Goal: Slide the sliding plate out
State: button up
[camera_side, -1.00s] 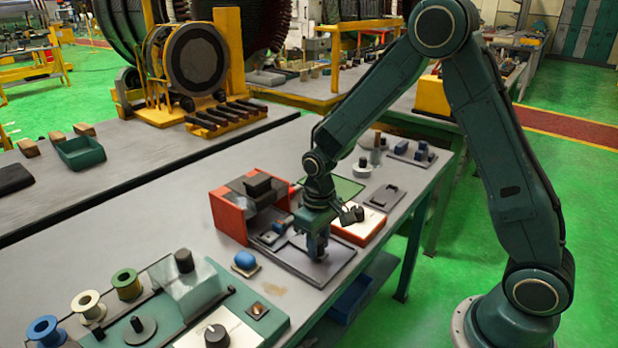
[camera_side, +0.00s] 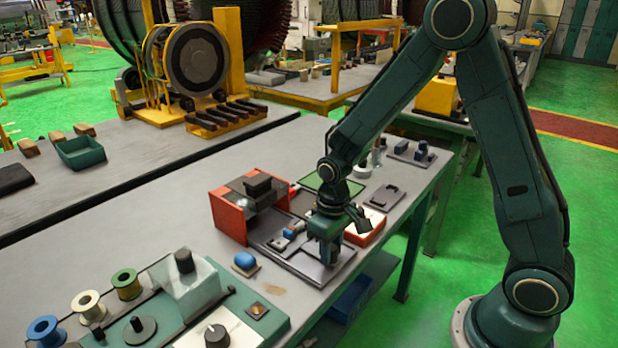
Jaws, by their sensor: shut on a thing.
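The sliding plate (camera_side: 308,268) is a flat dark grey plate on the bench, in front of and to the right of the red fixture (camera_side: 228,215). My gripper (camera_side: 329,262) points down over the outer right part of the plate. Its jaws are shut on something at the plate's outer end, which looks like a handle.
A white and orange box (camera_side: 366,232) stands close behind my gripper. A separate blue piece (camera_side: 245,260) lies to the left of the plate. The bench's right edge is close to the plate.

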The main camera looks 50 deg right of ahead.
jog(key=o, duration=0.7)
jog(key=shift+r, duration=0.15)
jog(key=shift+r, duration=2.5)
jog(key=shift+s+r, duration=0.1)
jog(key=shift+r, duration=0.25)
